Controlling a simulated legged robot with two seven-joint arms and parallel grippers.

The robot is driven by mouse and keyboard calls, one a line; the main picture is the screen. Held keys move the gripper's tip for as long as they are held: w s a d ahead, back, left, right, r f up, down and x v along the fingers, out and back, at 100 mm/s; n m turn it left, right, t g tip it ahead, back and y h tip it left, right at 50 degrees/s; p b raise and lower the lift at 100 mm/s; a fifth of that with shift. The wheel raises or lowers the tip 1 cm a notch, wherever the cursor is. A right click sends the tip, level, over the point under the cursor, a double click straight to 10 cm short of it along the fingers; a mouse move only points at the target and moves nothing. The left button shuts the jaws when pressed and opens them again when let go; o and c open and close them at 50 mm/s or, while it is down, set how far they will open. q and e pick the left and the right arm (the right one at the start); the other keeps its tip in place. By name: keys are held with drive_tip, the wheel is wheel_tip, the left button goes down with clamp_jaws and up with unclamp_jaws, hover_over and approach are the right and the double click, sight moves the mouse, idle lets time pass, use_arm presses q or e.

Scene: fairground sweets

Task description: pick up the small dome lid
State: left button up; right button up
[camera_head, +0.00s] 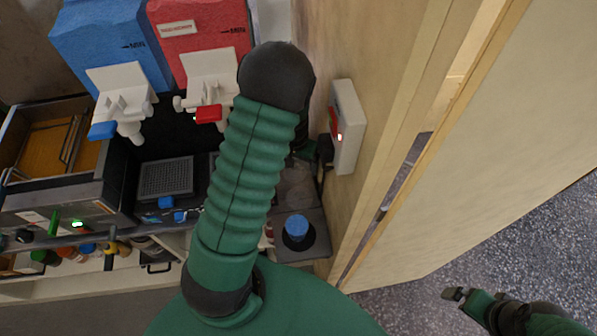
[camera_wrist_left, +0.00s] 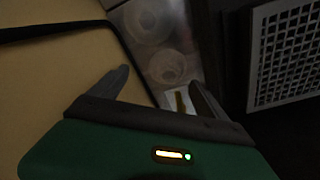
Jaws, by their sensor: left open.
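In the left wrist view two clear round lids lie in a pale tray (camera_wrist_left: 128,32). The smaller one, apparently the small dome lid (camera_wrist_left: 168,67), is between and just beyond my fingertips; the larger lid (camera_wrist_left: 150,20) is above it. My left gripper (camera_wrist_left: 159,77) is open, with one finger on each side and nothing held. I cannot tell whether the fingers touch the small lid. In the head view my left arm largely hides this gripper, and the lids cannot be made out. My right gripper (camera_head: 456,294) is at the lower right, over the floor; its jaws are unclear.
A white-framed grille (camera_wrist_left: 286,50) is right of the lids in the wrist view. In the head view, blue (camera_head: 108,45) and red (camera_head: 200,42) dispensers stand at the back. A wooden wall (camera_head: 385,90) bounds the right.

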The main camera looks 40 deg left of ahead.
use_arm(q)
drive_tip(key=a+f, duration=0.2)
drive_tip(key=f, duration=0.1)
drive_tip(key=a+f, duration=0.1)
drive_tip(key=f, duration=0.1)
drive_tip(key=shift+w+f+p, duration=0.15)
drive_tip(key=shift+f+p, duration=0.1)
drive_tip(key=shift+p, duration=0.1)
drive_tip(key=shift+d+f, duration=0.25)
drive_tip(key=shift+f, duration=0.05)
drive_tip(key=shift+w+d, duration=0.15)
drive_tip(key=shift+d, duration=0.3)
drive_tip(key=shift+d+r, duration=0.1)
drive_tip(key=shift+c, duration=2.1)
drive_tip(key=shift+a, duration=0.3)
drive_tip(key=c, duration=0.7)
drive_tip(key=shift+c, duration=1.4)
use_arm(e)
drive_tip(key=shift+a+r, duration=0.45)
drive_tip(key=shift+a, duration=0.1)
use_arm(q)
drive_tip(key=shift+d, duration=0.1)
